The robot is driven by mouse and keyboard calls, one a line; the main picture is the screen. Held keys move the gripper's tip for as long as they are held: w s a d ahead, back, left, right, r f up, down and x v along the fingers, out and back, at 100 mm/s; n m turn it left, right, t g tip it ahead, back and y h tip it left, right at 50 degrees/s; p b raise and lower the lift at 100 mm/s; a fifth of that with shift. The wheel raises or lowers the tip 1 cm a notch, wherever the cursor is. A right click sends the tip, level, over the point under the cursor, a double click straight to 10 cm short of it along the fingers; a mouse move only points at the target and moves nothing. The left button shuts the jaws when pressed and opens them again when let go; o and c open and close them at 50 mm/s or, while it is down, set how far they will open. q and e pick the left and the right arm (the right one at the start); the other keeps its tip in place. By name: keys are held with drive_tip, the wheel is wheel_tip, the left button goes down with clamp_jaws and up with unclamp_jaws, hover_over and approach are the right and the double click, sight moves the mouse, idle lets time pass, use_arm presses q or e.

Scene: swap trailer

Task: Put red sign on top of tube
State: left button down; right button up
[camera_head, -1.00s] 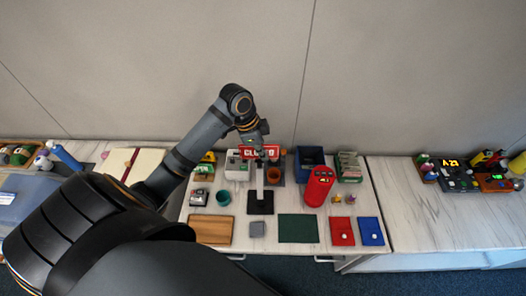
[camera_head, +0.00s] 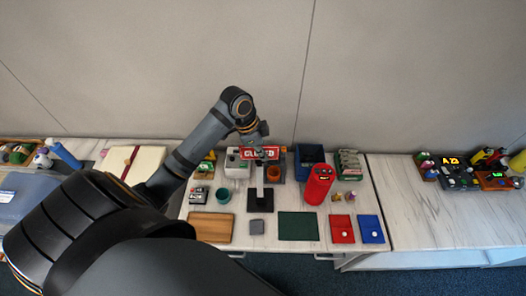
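The red sign (camera_head: 271,153) with white lettering is at my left gripper (camera_head: 260,157), above the back part of the middle table. The gripper is small and partly merges with the sign, so I cannot make out its fingers. A grey upright post (camera_head: 259,180) on a black base (camera_head: 260,201) stands just below the gripper. A red cylinder (camera_head: 318,186), perhaps the tube, stands to the right with dark markings at its top. My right gripper is not in view.
A dark blue bin (camera_head: 308,158) stands behind the red cylinder. A teal cup (camera_head: 223,195), wooden board (camera_head: 211,229), green mat (camera_head: 298,227), red pad (camera_head: 342,229) and blue pad (camera_head: 371,229) cover the table. The right table's front (camera_head: 430,225) is clear.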

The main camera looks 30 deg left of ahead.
use_arm(q)
drive_tip(key=shift+f, duration=0.35)
idle(0.3)
drive_tip(key=shift+f, duration=0.35)
drive_tip(key=shift+f, duration=0.25)
idle(0.4)
drive_tip(key=c, duration=1.4)
unclamp_jaws()
drive_tip(key=shift+c, duration=0.2)
drive_tip(key=shift+o, duration=0.4)
drive_tip(key=o, duration=0.5)
